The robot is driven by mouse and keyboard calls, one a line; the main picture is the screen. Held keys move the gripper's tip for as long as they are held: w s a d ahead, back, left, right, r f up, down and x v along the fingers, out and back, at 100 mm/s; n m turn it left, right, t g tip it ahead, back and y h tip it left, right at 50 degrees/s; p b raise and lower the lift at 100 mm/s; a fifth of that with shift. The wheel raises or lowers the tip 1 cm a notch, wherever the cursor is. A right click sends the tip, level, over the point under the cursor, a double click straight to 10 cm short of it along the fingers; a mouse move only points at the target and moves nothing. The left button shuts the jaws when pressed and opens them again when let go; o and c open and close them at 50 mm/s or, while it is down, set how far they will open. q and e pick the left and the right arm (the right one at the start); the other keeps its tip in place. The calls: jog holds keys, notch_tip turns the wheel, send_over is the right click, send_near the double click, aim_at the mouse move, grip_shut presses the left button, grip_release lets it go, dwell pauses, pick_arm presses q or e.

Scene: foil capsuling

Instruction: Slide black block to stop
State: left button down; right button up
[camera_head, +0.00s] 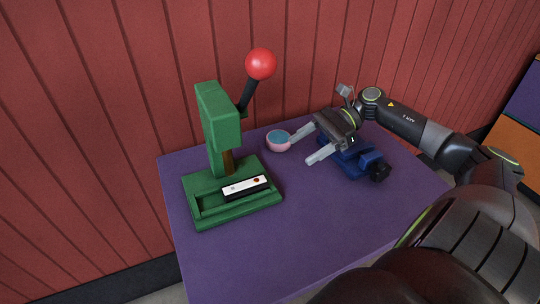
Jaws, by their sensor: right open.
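The black block (260,191) sits on the base of the green press (208,210). Its top carries a white strip (243,186) with a dark red dot near the right end. The block lies in front of the press column, inside the base's raised edges; whether it touches a stop is too small to tell. My right gripper (302,149) is open and empty, right of the press, with its fingers pointing left. One fingertip is close to a pink round pot with a blue top (278,140); contact cannot be told. My left gripper is not in view.
The press has a black lever with a red ball (261,64) rising up to the right. A blue device with a black knob (368,160) stands under and behind my right gripper. The purple table's (300,225) front middle is clear. A red panelled wall (160,60) stands behind.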

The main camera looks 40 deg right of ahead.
aim_at(250, 182)
jog(key=p+x, duration=0.3)
jog(key=x, duration=1)
jog(key=shift+a+r, duration=0.15)
jog(key=shift+a, duration=0.05)
jog(key=shift+p+x, duration=0.4)
jog(key=shift+x, duration=0.45)
jog(key=shift+d, duration=0.1)
jog(key=shift+c, duration=0.2)
jog(key=c, duration=1)
jog(key=o, duration=1)
